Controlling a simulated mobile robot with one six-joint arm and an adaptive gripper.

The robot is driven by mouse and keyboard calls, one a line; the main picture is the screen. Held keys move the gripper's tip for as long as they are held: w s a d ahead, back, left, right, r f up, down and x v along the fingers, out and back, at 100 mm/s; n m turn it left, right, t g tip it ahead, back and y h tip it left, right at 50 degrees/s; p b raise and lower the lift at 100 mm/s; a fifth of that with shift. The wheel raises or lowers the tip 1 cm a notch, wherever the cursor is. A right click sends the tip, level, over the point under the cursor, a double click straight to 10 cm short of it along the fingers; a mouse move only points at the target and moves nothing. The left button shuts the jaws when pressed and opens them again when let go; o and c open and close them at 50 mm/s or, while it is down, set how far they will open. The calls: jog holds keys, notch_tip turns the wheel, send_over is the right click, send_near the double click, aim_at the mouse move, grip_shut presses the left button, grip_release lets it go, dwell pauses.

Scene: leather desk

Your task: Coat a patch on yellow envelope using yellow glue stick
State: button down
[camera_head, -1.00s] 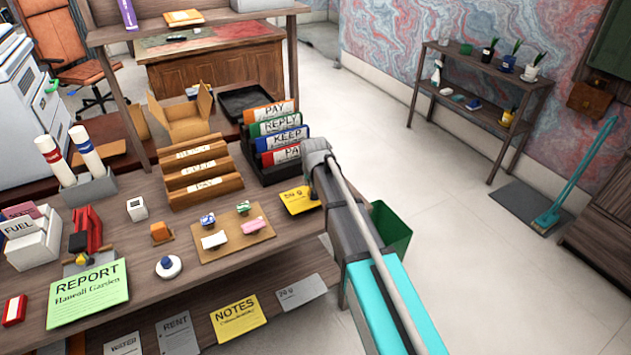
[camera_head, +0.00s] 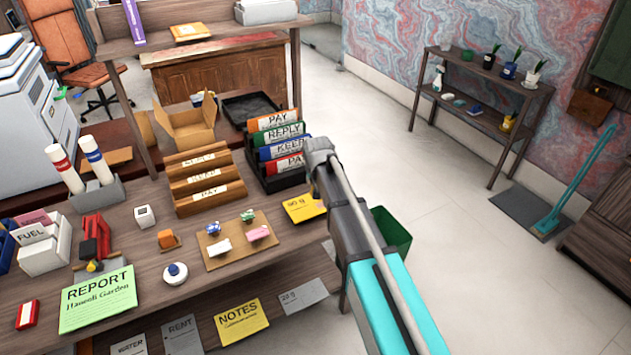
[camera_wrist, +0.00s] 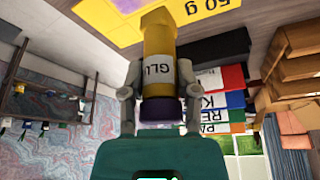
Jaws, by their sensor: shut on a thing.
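The yellow glue stick (camera_wrist: 158,62) stands out in the wrist view, with a purple end and dark "GLU" lettering. My gripper (camera_wrist: 157,92) is shut on it, one finger on each side. The yellow envelope (camera_wrist: 192,10) shows at the top of that view, marked "50 g", with a purple patch at its left part. The stick's far end overlaps the envelope's picture; I cannot tell if they touch. In the head view the envelope (camera_head: 304,208) lies flat near the desk's right edge, just left of my gripper (camera_head: 318,158). The glue stick is hidden there by my arm.
A black file rack (camera_head: 280,182) with coloured folders stands behind the envelope. Left of it are wooden letter holders (camera_head: 209,196) and a tan board (camera_head: 236,252) with small blocks. A green bin (camera_head: 391,233) stands beyond the desk's right edge.

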jog(key=shift+r+p, duration=0.45)
jog(key=shift+r, duration=0.3)
jog(key=shift+r+p, duration=1.5)
jog(key=shift+f, duration=0.1)
jog(key=shift+w+d+f, duration=0.15)
jog(key=shift+d+f+b, duration=0.1)
jog(key=shift+f+b, duration=0.25)
jog(key=shift+b, duration=0.25)
jog(key=shift+a+f, duration=0.1)
jog(key=shift+a, duration=0.2)
